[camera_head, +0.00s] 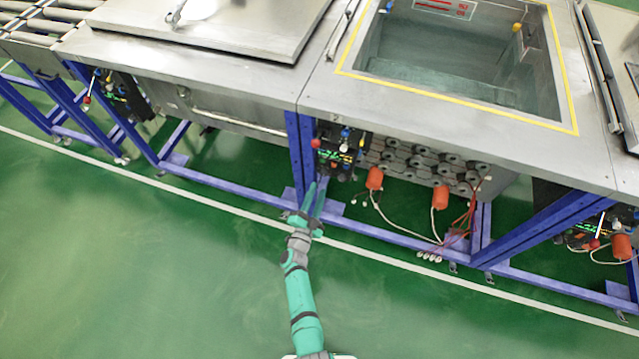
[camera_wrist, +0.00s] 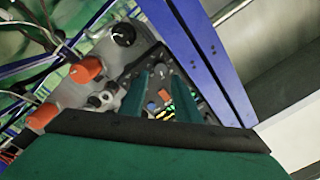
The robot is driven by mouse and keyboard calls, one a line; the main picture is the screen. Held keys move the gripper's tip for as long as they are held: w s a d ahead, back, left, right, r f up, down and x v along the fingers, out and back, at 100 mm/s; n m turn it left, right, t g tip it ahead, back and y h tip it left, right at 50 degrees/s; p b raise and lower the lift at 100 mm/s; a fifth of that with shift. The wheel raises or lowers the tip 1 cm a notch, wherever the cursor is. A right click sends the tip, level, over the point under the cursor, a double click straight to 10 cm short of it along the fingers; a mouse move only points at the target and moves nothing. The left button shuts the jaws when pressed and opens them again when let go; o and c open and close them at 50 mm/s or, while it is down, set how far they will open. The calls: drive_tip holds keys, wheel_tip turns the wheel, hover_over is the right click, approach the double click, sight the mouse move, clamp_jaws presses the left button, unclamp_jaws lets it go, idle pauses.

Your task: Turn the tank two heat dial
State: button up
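The open tank (camera_head: 460,75) with a yellow-edged rim stands right of centre in the head view. A dark control panel (camera_head: 338,160) with small knobs and green lit readouts sits below its left front corner. In the wrist view, the panel (camera_wrist: 195,95) lies beyond my fingers. A small round knob (camera_wrist: 160,70) shows between the fingertips, apart from them as far as I can tell. I cannot tell which knob is the heat dial. My gripper (camera_head: 314,190) is just in front of the panel; its two green fingers (camera_wrist: 160,76) are apart, with nothing held.
A blue frame leg (camera_head: 298,150) stands close beside the panel; it also shows in the wrist view (camera_wrist: 200,60). Orange cylinders (camera_head: 375,178) with hanging cables are to the right. A larger black knob (camera_wrist: 123,34) is near the fingers. Green floor (camera_head: 150,250) in front is clear.

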drive_tip(key=shift+v, duration=2.3)
drive_tip(key=s+d+r+n+y, duration=0.15)
drive_tip(key=s+r+n, duration=0.3)
drive_tip(key=s, duration=0.75)
drive_tip(key=s+d+r+n+y, duration=0.1)
drive_tip(key=s+r+n+y, duration=0.3)
drive_tip(key=s, duration=0.8)
drive_tip(key=s+r+n+g, duration=0.1)
drive_tip(key=s+r+n, duration=0.1)
drive_tip(key=s+r, duration=0.4)
drive_tip(key=s+r+n+g, duration=0.1)
drive_tip(key=s+r+n, duration=0.1)
drive_tip(key=s+r, duration=0.5)
drive_tip(key=shift+s+r, duration=0.35)
drive_tip(key=shift+r, duration=2.3)
drive_tip(key=shift+d+h, duration=0.15)
drive_tip(key=shift+h, duration=0.1)
